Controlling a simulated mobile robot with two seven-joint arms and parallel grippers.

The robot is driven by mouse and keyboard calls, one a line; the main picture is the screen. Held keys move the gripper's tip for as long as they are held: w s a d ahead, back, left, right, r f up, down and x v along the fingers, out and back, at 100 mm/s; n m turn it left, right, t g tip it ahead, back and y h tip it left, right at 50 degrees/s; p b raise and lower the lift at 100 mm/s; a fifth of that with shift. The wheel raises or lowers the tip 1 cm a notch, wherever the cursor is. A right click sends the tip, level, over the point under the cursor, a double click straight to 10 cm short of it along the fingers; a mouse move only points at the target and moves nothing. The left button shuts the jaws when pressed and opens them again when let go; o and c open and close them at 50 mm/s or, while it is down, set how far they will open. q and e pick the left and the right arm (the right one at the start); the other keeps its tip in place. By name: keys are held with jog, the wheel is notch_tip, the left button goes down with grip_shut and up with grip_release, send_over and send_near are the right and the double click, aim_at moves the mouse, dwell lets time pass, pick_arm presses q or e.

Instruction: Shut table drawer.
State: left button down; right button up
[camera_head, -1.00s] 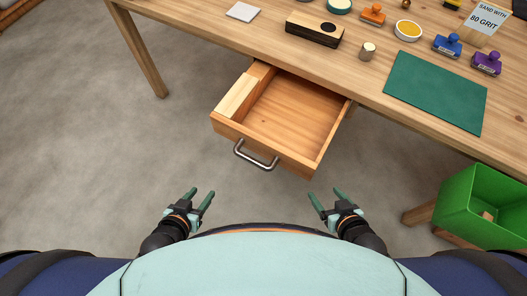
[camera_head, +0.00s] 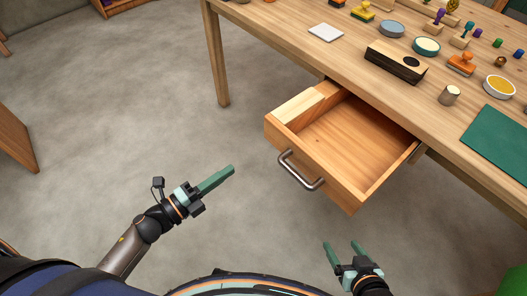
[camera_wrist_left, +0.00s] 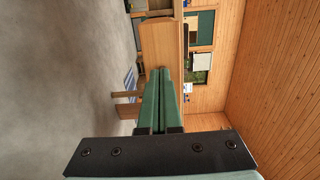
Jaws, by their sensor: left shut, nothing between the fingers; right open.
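The table drawer (camera_head: 335,183) is pulled well out from under the wooden table (camera_head: 290,55). It looks empty inside. Its front carries a curved metal handle (camera_head: 300,173). My left gripper (camera_head: 231,169) is shut and empty, to the left of the drawer front and apart from the handle. Its closed green fingers also show in the left wrist view (camera_wrist_left: 162,75). My right gripper (camera_head: 341,244) is open and empty, below and in front of the drawer, apart from it.
The tabletop holds a dark-sided wooden block (camera_head: 396,65), a white tile (camera_head: 326,32), a green mat (camera_head: 500,140), a yellow-filled bowl (camera_head: 499,85) and several stamps. A table leg (camera_head: 216,60) stands left of the drawer. Grey floor (camera_head: 130,100) is clear at left.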

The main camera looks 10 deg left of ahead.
aim_at(276, 138)
pick_arm(q)
jog(key=x, duration=1.3)
jog(key=shift+w+d, duration=0.25)
jog(key=shift+w, duration=0.1)
pick_arm(e)
jog(key=shift+f, duration=0.1)
pick_arm(q)
jog(key=shift+w+d, duration=0.1)
